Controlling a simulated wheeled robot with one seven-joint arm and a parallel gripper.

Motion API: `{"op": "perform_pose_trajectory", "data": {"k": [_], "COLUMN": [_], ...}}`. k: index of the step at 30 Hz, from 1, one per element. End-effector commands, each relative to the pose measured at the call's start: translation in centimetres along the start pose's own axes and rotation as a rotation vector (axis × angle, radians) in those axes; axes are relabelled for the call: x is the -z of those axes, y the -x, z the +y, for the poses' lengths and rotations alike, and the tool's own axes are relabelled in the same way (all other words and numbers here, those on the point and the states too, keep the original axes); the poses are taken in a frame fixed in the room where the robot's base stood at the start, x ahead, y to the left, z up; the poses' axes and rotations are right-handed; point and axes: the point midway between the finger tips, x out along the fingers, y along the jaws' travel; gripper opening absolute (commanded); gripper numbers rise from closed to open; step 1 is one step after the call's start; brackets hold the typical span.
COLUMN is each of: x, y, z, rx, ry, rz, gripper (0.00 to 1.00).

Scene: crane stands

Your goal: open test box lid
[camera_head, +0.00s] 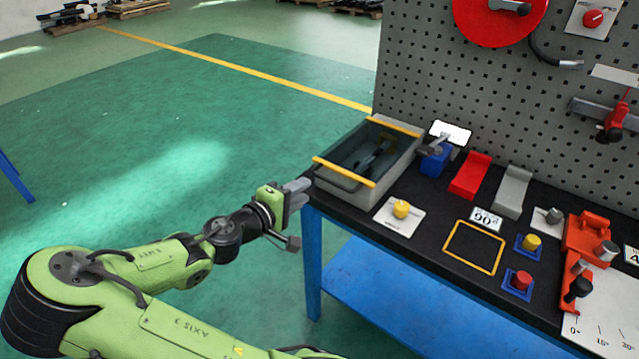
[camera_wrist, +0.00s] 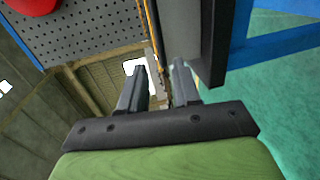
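The likely test box (camera_head: 398,164) is a grey, open-looking box on the bench's left end. Yellow bars (camera_head: 343,172) run along its near and far top edges, and dark items lie inside. Whether a clear lid covers it I cannot tell. My gripper (camera_head: 299,188) is just left of the box's near left corner, beyond the bench edge. In the wrist view my gripper (camera_wrist: 160,68) has its two fingers apart, with a thin yellowish edge seen between them. A dark grey wall, probably the box's, is close by the right finger. Contact cannot be told.
The black bench top (camera_head: 415,222) holds a yellow knob on a white plate (camera_head: 400,212), a blue block (camera_head: 436,160), a red block (camera_head: 471,176) and several controls to the right. A grey pegboard (camera_head: 440,70) rises behind.

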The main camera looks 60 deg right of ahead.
Motion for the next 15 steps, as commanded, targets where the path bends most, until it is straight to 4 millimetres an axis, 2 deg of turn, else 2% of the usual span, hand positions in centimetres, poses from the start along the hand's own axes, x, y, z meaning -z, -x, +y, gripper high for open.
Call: {"op": "perform_pose_trajectory", "data": {"k": [3,9,15], "x": [-0.1,-0.1,0.1], "y": [-3.3,-7.7,-9.5], "z": [-0.3,-0.2,-0.1], "rx": [0.0,0.0,0.002], "ry": [-0.002,0.0,0.0], "rz": [-0.005,-0.003,0.002], "gripper": [0.32,0.32,0.32]}}
